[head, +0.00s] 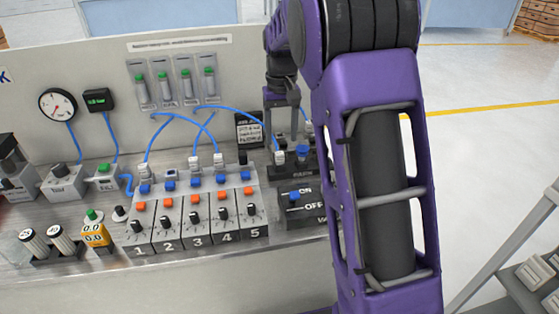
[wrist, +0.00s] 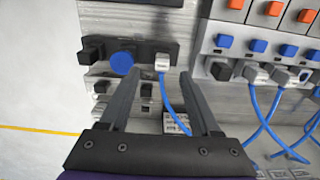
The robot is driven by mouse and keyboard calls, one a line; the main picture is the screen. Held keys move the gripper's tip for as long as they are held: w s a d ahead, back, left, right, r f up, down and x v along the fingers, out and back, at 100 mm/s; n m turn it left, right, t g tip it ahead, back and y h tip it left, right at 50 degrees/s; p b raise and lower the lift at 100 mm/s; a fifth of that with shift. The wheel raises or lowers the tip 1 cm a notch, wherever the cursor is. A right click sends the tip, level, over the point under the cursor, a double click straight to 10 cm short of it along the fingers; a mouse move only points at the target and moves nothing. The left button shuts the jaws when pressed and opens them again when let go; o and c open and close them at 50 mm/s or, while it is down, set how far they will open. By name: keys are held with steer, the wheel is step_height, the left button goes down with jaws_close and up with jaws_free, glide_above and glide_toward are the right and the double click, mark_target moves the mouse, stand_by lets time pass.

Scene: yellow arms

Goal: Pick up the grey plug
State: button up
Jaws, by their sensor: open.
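A light grey plug (wrist: 163,62) with a blue cable sits at the end of a black strip in the wrist view. In the head view this plug (head: 279,157) is below my gripper. My gripper (wrist: 160,75) is open, with its two dark fingers apart. The plug appears between the fingertips in the wrist view, with nothing held. In the head view the gripper (head: 283,118) points down over the strip, partly hidden by my purple arm. Whether the fingers are level with the plug, I cannot tell.
Similar grey plugs with blue cables (head: 194,163) stand in the numbered switch panel (head: 196,230) to the left. A blue round knob (wrist: 122,63) is on the same strip, beside the plug. An ON/OFF box (head: 300,208) stands in front. A back wall (head: 60,60) rises behind.

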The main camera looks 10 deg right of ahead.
mark_target(279, 153)
steer(key=f, duration=0.2)
steer(key=f+b, duration=0.1)
steer(key=f, duration=0.2)
steer(key=shift+w+a+f, duration=0.1)
steer(key=shift+w+a, duration=0.1)
steer(key=shift+c, duration=0.3)
jaws_close()
